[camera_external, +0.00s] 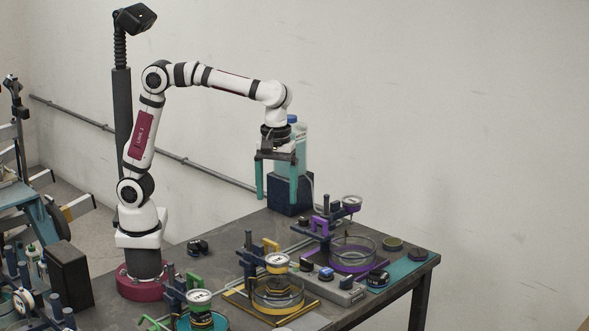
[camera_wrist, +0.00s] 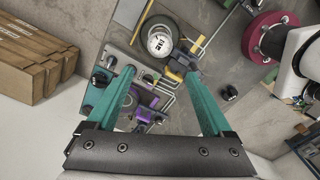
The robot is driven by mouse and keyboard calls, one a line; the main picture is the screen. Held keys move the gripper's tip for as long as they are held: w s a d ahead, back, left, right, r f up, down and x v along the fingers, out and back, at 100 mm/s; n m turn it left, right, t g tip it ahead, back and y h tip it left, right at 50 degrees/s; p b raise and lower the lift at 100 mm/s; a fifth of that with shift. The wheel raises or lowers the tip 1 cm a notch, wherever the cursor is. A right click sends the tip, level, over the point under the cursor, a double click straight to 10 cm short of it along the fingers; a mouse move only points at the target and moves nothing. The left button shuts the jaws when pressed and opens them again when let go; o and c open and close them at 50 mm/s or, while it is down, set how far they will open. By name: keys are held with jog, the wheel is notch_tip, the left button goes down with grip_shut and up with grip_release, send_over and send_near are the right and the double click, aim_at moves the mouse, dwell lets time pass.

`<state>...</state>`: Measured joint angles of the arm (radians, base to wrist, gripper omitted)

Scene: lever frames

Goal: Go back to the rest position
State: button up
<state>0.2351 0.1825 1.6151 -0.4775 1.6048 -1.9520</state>
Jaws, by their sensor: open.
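My gripper (camera_external: 276,179) has two teal fingers pointing down. In the external view it hangs in the air above the back part of the table, in front of a clear bottle with a blue cap (camera_external: 292,119). In the wrist view my gripper (camera_wrist: 160,75) shows its teal fingers wide apart with nothing between them; the table lies below. My arm rises from its base, bends at the elbow and reaches right.
The dark table (camera_external: 232,258) carries lever frames in purple (camera_external: 320,225), yellow (camera_external: 271,245) and green (camera_external: 172,297), with round dishes beside them. A dark blue block (camera_external: 290,195) stands under the bottle. A black post with a camera (camera_external: 121,100) stands behind my arm.

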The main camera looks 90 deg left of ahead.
jog(key=shift+a, duration=0.1)
jog(key=s+a+f+m, duration=0.2)
jog(key=s+a+m, duration=0.2)
jog(key=s+m, duration=0.2)
jog(key=s+a+f+m+y, duration=0.1)
jog(key=s+a+f+m, duration=0.2)
jog(key=s+m, duration=0.4)
jog(key=s+a+f+m, duration=0.2)
jog(key=s+a+m, duration=0.2)
jog(key=s, duration=0.5)
jog(key=m, duration=0.2)
jog(key=shift+s+a+f+m+y, duration=0.15)
jog(key=shift+s+a+m+y, duration=0.1)
jog(key=shift+a+m+y, duration=0.15)
jog(key=shift+c, duration=0.3)
